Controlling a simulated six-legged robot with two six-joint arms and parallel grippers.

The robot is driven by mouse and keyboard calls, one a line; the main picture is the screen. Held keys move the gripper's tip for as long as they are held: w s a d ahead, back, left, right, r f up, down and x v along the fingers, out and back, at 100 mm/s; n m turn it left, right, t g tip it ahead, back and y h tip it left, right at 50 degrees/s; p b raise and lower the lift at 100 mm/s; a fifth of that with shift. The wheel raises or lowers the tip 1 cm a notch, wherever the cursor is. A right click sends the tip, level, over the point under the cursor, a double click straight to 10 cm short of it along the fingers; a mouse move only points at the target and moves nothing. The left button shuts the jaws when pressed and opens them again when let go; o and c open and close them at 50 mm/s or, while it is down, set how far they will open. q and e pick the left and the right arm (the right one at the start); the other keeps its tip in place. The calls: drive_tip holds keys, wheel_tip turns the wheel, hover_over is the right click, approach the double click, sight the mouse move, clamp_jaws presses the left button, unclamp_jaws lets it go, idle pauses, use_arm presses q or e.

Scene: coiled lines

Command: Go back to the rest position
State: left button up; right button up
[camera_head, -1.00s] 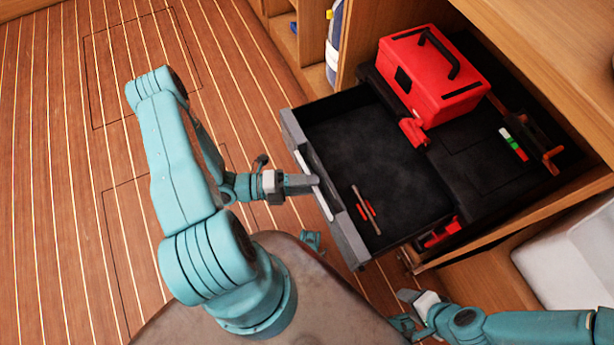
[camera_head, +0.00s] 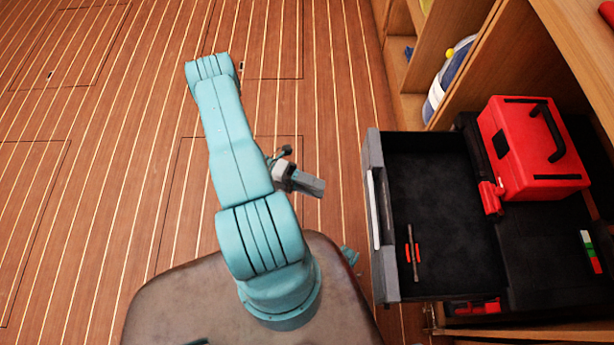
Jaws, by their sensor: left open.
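My left gripper (camera_head: 308,186) is over the wooden floor, left of the drawer and apart from its handle. It is open, with nothing seen between its fingers. My left arm (camera_head: 237,150) reaches forward from my base. The open black drawer (camera_head: 450,165) has a grey front with a pale handle (camera_head: 374,210). A small red and dark tool (camera_head: 413,252) lies inside the drawer. My right gripper does not show.
A red toolbox (camera_head: 532,150) stands on the dark surface behind the drawer. A green, white and red item (camera_head: 591,252) lies to its right. A wooden shelf (camera_head: 410,60) holds a coiled item (camera_head: 447,80). The floor (camera_head: 90,150) at left is clear.

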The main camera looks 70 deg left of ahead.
use_arm(q)
drive_tip(key=shift+v, duration=1)
